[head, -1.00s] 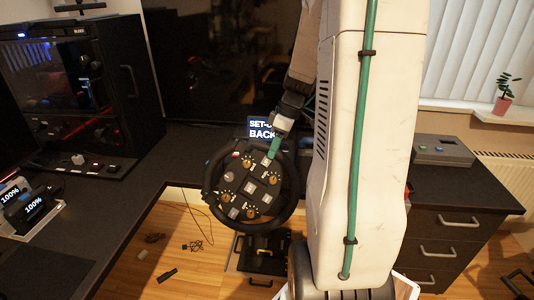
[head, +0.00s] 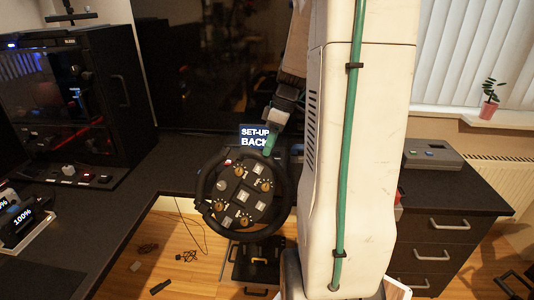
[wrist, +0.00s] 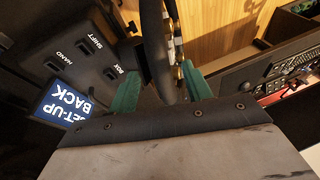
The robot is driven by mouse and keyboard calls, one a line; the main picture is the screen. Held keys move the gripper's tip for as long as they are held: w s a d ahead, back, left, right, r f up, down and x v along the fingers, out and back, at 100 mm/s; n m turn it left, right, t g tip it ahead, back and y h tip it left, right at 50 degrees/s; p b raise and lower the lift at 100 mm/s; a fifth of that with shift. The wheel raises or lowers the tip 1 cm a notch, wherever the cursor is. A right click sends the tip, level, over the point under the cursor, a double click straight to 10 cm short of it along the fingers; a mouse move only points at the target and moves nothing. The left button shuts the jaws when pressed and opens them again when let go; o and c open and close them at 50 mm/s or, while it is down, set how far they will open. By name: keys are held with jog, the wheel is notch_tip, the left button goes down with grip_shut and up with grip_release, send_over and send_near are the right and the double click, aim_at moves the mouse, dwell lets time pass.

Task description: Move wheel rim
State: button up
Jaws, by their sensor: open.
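The steering wheel has a dark round rim (head: 204,192) and a face with several knobs and square buttons. It is at the middle of the head view, in front of a small SET-UP BACK screen (head: 253,137). My gripper (head: 269,141) is at the upper right of the rim, with green fingers. In the wrist view, the rim (wrist: 154,45) runs as a dark curved bar between the two open green fingers of my gripper (wrist: 162,88). Whether either finger touches the rim is not clear.
A black computer case (head: 100,95) stands on the dark desk (head: 110,200) at the left. A drawer cabinet (head: 448,222) with a grey box (head: 433,156) is at the right. A potted plant (head: 488,100) stands by the window. Cables lie on the wood floor.

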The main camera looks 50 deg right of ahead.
jog(key=shift+v, duration=1.95)
